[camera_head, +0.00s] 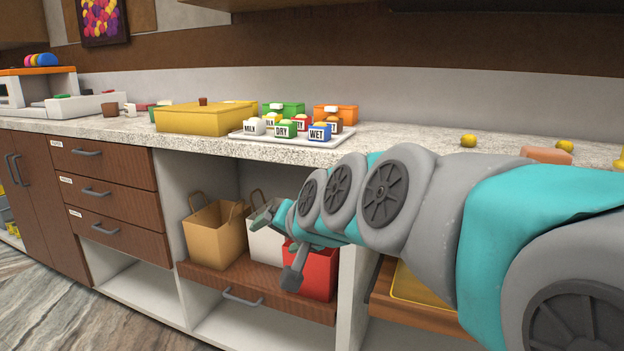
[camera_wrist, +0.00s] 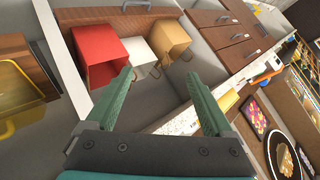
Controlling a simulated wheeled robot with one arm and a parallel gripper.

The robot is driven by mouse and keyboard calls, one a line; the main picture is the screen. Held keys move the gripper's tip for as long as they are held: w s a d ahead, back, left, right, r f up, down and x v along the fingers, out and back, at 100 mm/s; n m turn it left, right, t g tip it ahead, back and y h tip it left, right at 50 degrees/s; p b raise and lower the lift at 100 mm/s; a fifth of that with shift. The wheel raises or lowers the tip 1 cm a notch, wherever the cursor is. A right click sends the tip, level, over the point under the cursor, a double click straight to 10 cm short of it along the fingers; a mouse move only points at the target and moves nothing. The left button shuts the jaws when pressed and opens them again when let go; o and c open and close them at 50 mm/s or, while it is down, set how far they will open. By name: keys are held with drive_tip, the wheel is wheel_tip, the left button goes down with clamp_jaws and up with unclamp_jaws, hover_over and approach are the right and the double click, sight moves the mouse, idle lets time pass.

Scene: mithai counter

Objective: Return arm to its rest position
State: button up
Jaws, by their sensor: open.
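My arm reaches in from the right in the head view, in front of the counter (camera_head: 378,148). My gripper (camera_head: 280,245) is at its far end, in front of the open shelf with the bags. In the wrist view my gripper (camera_wrist: 160,82) shows two green fingers spread apart with nothing between them. The red bag (camera_head: 318,270) is partly hidden behind my gripper; it also shows in the wrist view (camera_wrist: 92,48). The white bag (camera_head: 265,245) is partly hidden too. The tan bag (camera_head: 212,235) stands to its left.
The bags stand on a pulled-out wooden shelf (camera_head: 250,287). A yellow box (camera_head: 205,117) and a tray (camera_head: 290,138) of labelled sweets sit on the counter. Closed drawers (camera_head: 105,190) are at left. A yellow-lined drawer (camera_head: 415,290) lies under my arm. The floor (camera_head: 70,305) at lower left is clear.

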drive_tip(key=s+d+f+n+g+h, duration=0.1)
drive_tip(key=s+d+f+g+h, duration=0.1)
drive_tip(key=s+d+f, duration=0.4)
drive_tip(key=s+d+f+g+h, duration=0.1)
drive_tip(key=s+d+f+g, duration=0.4)
drive_tip(key=s, duration=0.9)
drive_tip(key=s+d+f+n+g+h, duration=0.1)
drive_tip(key=s+d+f+g+h, duration=0.1)
drive_tip(key=s+d+f, duration=0.7)
drive_tip(key=shift+s+d+f+n+g+h+p, duration=0.15)
drive_tip(key=shift+s+f+n+g+h+p, duration=0.3)
drive_tip(key=shift+g, duration=0.35)
